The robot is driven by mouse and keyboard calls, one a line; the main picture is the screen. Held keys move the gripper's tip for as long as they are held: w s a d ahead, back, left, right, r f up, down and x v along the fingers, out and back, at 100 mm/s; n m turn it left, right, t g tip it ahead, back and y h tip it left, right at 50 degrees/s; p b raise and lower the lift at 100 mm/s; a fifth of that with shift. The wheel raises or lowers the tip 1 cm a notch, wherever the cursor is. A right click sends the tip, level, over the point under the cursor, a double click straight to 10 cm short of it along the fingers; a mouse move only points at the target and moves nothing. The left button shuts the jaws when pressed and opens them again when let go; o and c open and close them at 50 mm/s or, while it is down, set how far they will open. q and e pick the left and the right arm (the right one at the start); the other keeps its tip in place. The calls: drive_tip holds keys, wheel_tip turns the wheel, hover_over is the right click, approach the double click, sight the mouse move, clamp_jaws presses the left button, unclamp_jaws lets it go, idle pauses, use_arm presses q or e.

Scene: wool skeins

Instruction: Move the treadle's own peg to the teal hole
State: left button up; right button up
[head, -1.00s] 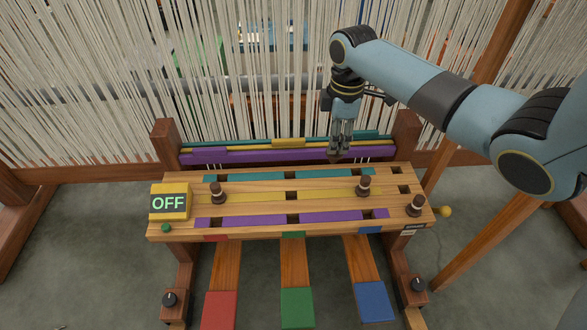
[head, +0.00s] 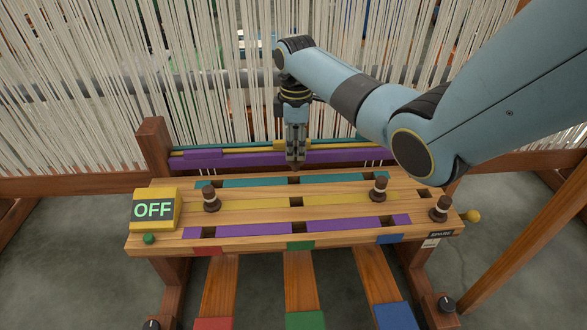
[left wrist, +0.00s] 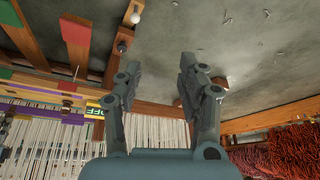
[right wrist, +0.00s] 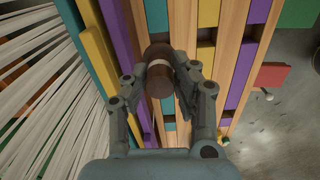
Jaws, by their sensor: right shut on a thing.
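My right gripper (head: 295,158) is shut on a brown peg with a pale band (right wrist: 160,72). The peg's lower end is over or just above the middle teal-row hole (head: 294,180); I cannot tell whether it has entered. The middle yellow-row hole (head: 296,202) and the middle purple-row hole (head: 298,224) are empty. Other brown pegs stand at the left (head: 211,198) and right (head: 379,189) of the yellow row, and one stands at the far right (head: 440,208) near the SPARE label. My left gripper (left wrist: 160,65) is open and empty, away from the board.
A yellow box reading OFF (head: 154,209) sits on the board's left end, with a green button (head: 149,239) below it. Purple, yellow and teal bars (head: 340,156) and hanging white threads (head: 100,90) stand behind. Red, green and blue treadles (head: 304,318) lie below.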

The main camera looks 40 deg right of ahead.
sight(294, 164)
drive_tip(key=shift+w+a+f, duration=0.15)
drive_tip(key=shift+f, duration=0.2)
drive_tip(key=shift+f+b, duration=1.3)
drive_tip(key=shift+f, duration=0.5)
use_arm(q)
drive_tip(key=f+t, duration=0.2)
drive_tip(key=w+f+t, duration=0.1)
drive_tip(key=f+t, duration=0.1)
drive_tip(key=f, duration=0.1)
drive_tip(key=shift+w, duration=0.2)
drive_tip(key=shift+r, duration=0.1)
drive_tip(key=shift+w, duration=0.1)
use_arm(e)
drive_tip(key=shift+f, duration=0.55)
drive_tip(key=o, duration=0.9)
drive_tip(key=shift+c, duration=0.2)
